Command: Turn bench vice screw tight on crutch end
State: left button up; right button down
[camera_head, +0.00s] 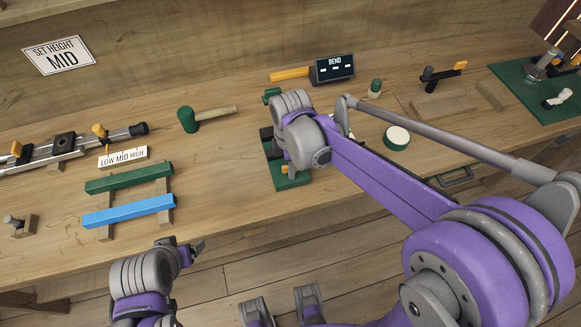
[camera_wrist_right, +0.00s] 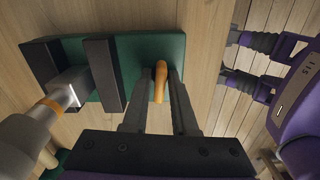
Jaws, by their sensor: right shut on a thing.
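The bench vice has a green base (camera_head: 292,181), partly hidden under my right wrist in the head view. In the right wrist view its green plate (camera_wrist_right: 167,47) carries black upright jaws (camera_wrist_right: 103,75). My right gripper (camera_wrist_right: 160,73) is shut on the orange screw handle (camera_wrist_right: 161,94), with one finger on each side. A grey rounded piece with an orange band (camera_wrist_right: 42,112) reaches the jaws from the left; I cannot tell for sure whether it is the crutch end. My left gripper (camera_head: 188,248) is low at the bench's front edge, away from the vice, its opening unclear.
A green mallet (camera_head: 189,119), a BEND box (camera_head: 332,68) and a green round pad with a pale top (camera_head: 396,138) lie around the vice. At left are grey rails with orange clamps (camera_head: 75,147) and green and blue bars (camera_head: 128,211). Bare bench lies between bars and vice.

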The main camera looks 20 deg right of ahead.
jog(key=shift+m, duration=1.4)
jog(key=m, duration=0.4)
jog(key=m, duration=0.4)
jog(key=m, duration=0.4)
jog(key=c, duration=1)
grip_release()
jog(key=shift+o, duration=0.2)
jog(key=shift+r, duration=0.1)
